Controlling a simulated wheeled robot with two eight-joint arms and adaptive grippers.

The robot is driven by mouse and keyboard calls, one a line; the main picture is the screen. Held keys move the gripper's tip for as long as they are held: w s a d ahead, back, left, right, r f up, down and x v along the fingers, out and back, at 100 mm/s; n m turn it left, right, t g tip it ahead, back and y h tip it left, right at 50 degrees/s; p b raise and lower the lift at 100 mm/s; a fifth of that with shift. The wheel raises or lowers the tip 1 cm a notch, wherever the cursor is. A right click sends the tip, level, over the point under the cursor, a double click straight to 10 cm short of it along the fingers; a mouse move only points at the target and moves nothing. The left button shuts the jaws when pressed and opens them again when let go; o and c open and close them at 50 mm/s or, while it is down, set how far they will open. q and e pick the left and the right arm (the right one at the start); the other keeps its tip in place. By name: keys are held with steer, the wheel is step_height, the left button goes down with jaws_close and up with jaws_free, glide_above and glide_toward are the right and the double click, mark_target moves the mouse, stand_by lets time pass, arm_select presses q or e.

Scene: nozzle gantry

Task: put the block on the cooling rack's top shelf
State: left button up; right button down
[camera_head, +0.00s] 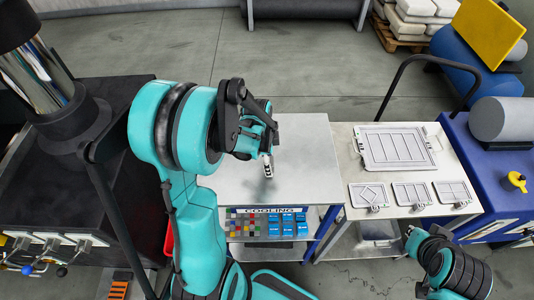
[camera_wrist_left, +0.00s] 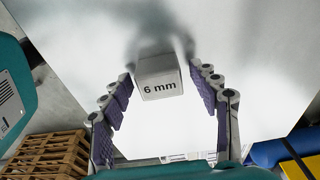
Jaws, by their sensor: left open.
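The block (camera_wrist_left: 160,78) is a pale cube marked "6 mm" in the left wrist view. It is between the fingertips of my left gripper (camera_wrist_left: 161,66), which is open, with narrow gaps at its sides. Behind it is the white top shelf of the cooling rack (camera_head: 310,165), with a shadow around the block. Whether the block touches the shelf is unclear. In the head view my left gripper (camera_head: 267,167) is over this shelf, and the block is not clearly distinguishable there.
The rack's front has a COOLING label (camera_head: 270,211) above coloured and blue bins. A white table (camera_head: 350,185) with several grey frames stands to the right. A dark cabinet (camera_head: 90,210) is at left. Much of the top shelf around my left gripper is clear.

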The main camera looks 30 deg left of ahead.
arm_select(q)
step_height(320, 180, up, 11)
steer(key=a+p, duration=0.1)
steer(key=s+d+r+n+t+y, duration=0.1)
steer(key=s+d+r+n+t, duration=0.5)
steer(key=s+d+n, duration=0.2)
steer(key=d+n, duration=0.2)
steer(key=n, duration=0.1)
steer(key=shift+s+d+n, duration=0.15)
steer(key=shift+s+n, duration=0.15)
steer(key=shift+s, duration=0.1)
